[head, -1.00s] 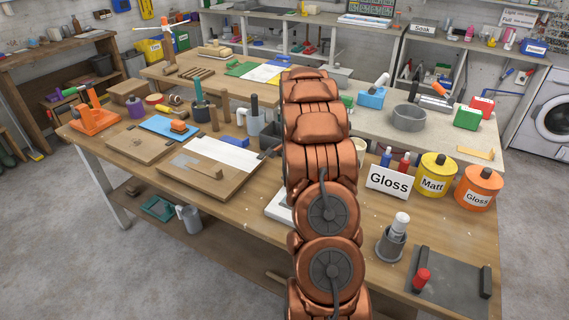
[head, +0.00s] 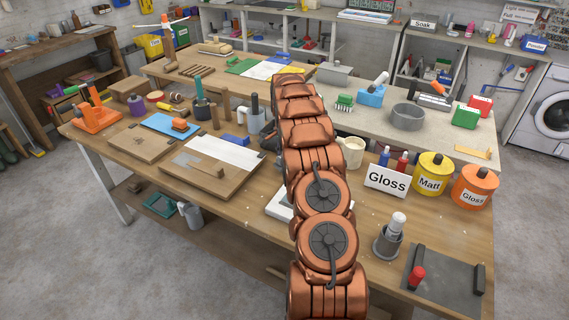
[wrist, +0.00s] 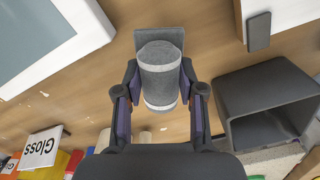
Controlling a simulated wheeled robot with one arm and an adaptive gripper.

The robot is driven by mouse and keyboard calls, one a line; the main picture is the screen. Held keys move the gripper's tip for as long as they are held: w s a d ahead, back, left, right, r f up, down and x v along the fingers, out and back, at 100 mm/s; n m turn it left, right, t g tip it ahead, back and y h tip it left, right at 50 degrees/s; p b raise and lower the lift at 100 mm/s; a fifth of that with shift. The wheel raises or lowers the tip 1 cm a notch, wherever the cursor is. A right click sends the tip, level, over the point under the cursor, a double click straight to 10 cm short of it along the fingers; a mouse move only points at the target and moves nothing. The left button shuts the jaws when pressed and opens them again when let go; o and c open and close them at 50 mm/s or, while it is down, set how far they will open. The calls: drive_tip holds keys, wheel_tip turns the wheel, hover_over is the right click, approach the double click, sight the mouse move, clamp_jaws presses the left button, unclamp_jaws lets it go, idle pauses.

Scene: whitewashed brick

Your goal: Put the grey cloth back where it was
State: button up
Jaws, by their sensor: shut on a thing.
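In the wrist view, my gripper (wrist: 160,100) is shut on a grey rolled thing (wrist: 160,72), which looks like the grey cloth. One finger is on each side of it, and its near end shows a pale band. A flat dark grey piece (wrist: 160,38) shows just beyond the roll; I cannot tell whether it is part of the cloth. The wooden bench top (wrist: 100,90) lies below. In the head view my arm hides the gripper and the cloth.
A dark open box (wrist: 265,98) is close on the right in the wrist view, with a small dark block (wrist: 259,31) above it. A white-framed panel (wrist: 50,40) is at left. The Gloss sign (head: 387,180), cream mug (head: 351,152) and paint tins (head: 432,173) stand right of my arm.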

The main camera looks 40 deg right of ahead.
wheel_tip(320, 180, down, 2)
drive_tip(key=shift+f+p, duration=0.25)
drive_tip(key=shift+p, duration=0.6)
drive_tip(key=shift+f, duration=0.4)
drive_tip(key=shift+f, duration=0.15)
drive_tip(key=o, duration=1.2)
wheel_tip(320, 180, up, 11)
drive_tip(key=b, duration=0.4)
drive_tip(key=shift+r+b, duration=0.3)
drive_tip(key=shift+r, duration=0.35)
